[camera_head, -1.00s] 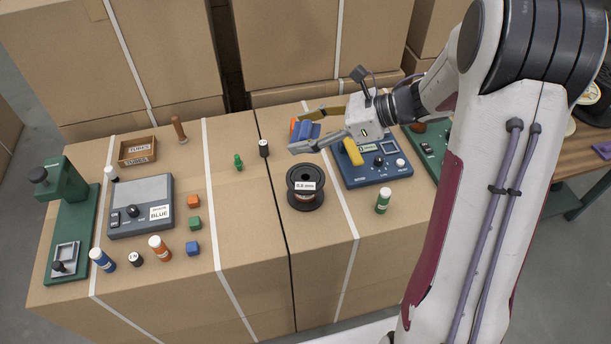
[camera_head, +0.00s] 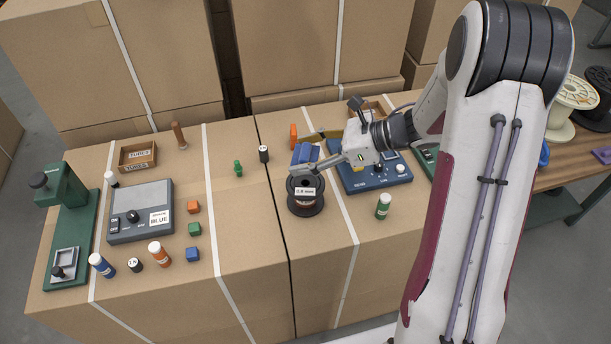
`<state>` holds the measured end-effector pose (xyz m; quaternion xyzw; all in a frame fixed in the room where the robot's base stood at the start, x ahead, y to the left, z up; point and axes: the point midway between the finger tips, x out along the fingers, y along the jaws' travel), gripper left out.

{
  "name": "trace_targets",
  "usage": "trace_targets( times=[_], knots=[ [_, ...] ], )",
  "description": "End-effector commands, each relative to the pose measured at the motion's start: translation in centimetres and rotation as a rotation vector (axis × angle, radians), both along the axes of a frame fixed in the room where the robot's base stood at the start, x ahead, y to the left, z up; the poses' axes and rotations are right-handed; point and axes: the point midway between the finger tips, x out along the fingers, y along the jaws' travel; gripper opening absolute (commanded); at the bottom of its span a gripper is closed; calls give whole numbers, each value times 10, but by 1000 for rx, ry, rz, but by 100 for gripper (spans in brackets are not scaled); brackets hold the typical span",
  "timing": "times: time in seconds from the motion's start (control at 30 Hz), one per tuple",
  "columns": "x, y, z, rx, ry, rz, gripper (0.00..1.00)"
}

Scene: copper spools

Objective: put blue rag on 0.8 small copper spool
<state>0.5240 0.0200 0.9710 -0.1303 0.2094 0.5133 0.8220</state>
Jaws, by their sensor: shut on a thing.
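The copper spool (camera_head: 305,203) is dark-flanged with a white "0.8 mm" label and stands upright on the cardboard boxes. The blue rag (camera_head: 306,153) is a small folded bundle at the upper rim of the spool. My gripper (camera_head: 309,158) is shut on the rag, reaching in from the right. The rag overlaps the back of the spool's top in the picture; I cannot tell whether it touches it. The gripper's finger and the rag hide part of the spool's top.
A blue device (camera_head: 372,176) stands right of the spool, under my gripper. A green-bodied tube (camera_head: 383,206) stands in front of it. An orange object (camera_head: 293,136) and a dark cylinder (camera_head: 263,154) stand behind.

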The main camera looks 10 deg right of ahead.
Motion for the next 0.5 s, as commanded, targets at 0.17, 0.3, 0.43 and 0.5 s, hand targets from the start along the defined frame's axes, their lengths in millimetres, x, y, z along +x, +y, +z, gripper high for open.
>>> trace_targets(
  times=[0.17, 0.3, 0.43, 0.5],
  knots=[
    [0, 0, -24, 2, 4, -1, 38],
    [0, 0, -36, 0, 2, 0, 38],
    [0, 0, -40, -1, 0, 0, 38],
    [0, 0, -40, -1, 0, 0, 38]
  ],
)
